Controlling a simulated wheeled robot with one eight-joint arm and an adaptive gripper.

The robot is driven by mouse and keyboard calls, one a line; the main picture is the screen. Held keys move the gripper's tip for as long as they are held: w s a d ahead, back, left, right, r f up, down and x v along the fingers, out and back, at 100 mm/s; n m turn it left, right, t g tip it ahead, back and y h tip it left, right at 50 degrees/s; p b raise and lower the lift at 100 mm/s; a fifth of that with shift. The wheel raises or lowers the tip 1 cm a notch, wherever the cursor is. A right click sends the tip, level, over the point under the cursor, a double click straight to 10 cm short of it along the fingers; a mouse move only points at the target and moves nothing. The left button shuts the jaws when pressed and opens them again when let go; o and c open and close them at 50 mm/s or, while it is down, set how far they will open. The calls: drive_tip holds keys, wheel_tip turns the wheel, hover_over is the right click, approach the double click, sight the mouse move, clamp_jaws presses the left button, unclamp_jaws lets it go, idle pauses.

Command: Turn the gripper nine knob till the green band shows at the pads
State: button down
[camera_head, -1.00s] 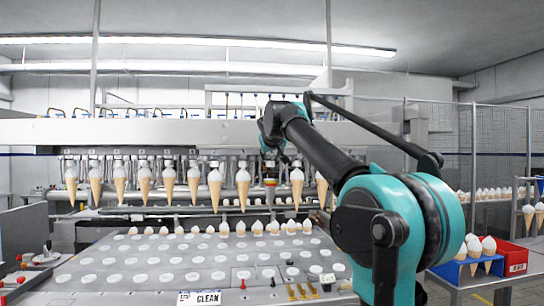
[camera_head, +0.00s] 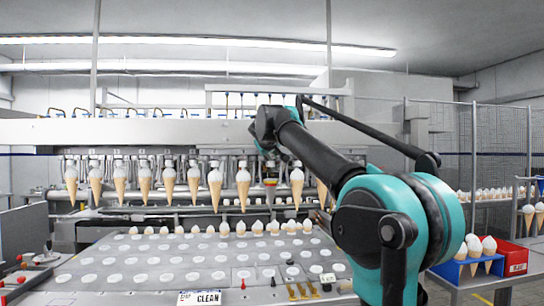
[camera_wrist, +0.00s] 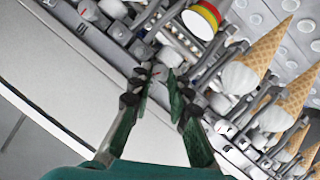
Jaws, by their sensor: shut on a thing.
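In the wrist view my gripper (camera_wrist: 160,84) is shut on a small grey knob (camera_wrist: 158,73) with a red mark, on the row of cone grippers. Its fingers partly cover the knob. Beside it, at the top, a round banded piece (camera_wrist: 204,17) shows a white face with yellow and red bands; a greenish edge at the picture's top is cut off. In the head view the banded piece (camera_head: 270,182) hangs in the cone row with no cone there, yellow and red showing. My gripper's fingertips are too small to make out in the head view.
Cones with white tops, such as this one (camera_head: 243,186), hang on both sides of the banded piece. A sloping plate (camera_head: 130,262) with rows of holders lies below.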

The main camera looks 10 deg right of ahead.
idle(0.4)
drive_tip(key=c, duration=1.4)
unclamp_jaws()
drive_tip(key=shift+n, duration=0.3)
drive_tip(key=shift+s, duration=0.1)
drive_tip(key=v, duration=1.2)
drive_tip(key=shift+a+f, duration=0.1)
drive_tip(key=shift+a, duration=0.05)
